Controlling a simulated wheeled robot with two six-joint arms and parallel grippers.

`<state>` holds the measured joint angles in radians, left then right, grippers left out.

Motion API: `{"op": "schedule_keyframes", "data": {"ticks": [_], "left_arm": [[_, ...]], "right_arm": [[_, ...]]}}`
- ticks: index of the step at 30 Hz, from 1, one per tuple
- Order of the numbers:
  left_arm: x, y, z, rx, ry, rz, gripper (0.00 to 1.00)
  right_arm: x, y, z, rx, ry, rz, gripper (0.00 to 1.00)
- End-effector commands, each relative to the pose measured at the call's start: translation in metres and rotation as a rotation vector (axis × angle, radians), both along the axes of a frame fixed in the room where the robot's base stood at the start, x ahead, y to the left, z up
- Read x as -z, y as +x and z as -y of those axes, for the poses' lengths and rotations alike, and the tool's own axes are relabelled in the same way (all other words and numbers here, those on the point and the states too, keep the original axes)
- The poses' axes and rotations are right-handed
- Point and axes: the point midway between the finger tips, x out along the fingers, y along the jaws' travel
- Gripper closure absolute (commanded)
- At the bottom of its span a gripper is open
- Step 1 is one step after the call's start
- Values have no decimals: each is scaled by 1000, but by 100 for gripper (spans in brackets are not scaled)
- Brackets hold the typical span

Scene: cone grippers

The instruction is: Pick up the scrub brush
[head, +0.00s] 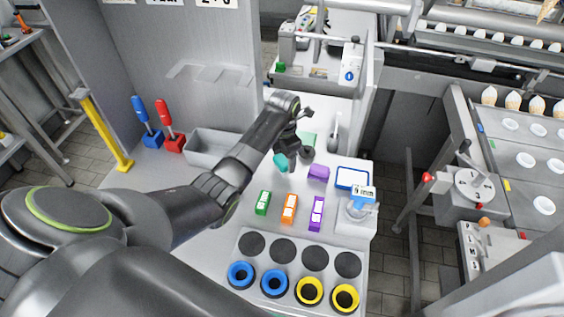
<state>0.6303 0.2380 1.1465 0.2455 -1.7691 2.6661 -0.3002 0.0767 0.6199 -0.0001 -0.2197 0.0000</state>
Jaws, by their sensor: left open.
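My left gripper (293,142) hangs over the back part of the white worktop, jaws open. A teal piece (281,161) shows right beside its lower end; I cannot tell whether they touch. I cannot say for sure which thing is the scrub brush. A blue-handled tool (140,109) and a red-handled tool (164,112) stand upright in a blue block and a red block at the left, well away from the gripper. A grey-handled tool (334,130) stands just right of the gripper. My right gripper is out of view.
Near the gripper are a purple block (318,172) and a grey bin (217,146). Green (263,202), orange (289,208) and purple (316,214) boxes stand in front. A rack (262,259) with blue and yellow rings is nearest. A white device (356,212) stands at the right edge.

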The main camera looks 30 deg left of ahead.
Motion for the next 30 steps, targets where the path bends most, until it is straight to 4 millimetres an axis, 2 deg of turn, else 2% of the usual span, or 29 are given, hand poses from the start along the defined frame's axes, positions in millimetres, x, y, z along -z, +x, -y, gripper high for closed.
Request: {"op": "schedule_keyframes", "data": {"ticks": [4, 12, 20, 30], "left_arm": [[16, -1, 0, -1, 0, -2, 33], [20, 0, 0, 0, 1, 0, 33], [20, 0, 0, 0, 1, 1, 65], [12, 1, 0, 0, 0, 4, 67]], "right_arm": [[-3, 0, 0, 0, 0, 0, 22], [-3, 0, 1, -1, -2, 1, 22], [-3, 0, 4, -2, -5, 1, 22], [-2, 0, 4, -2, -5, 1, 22]]}}
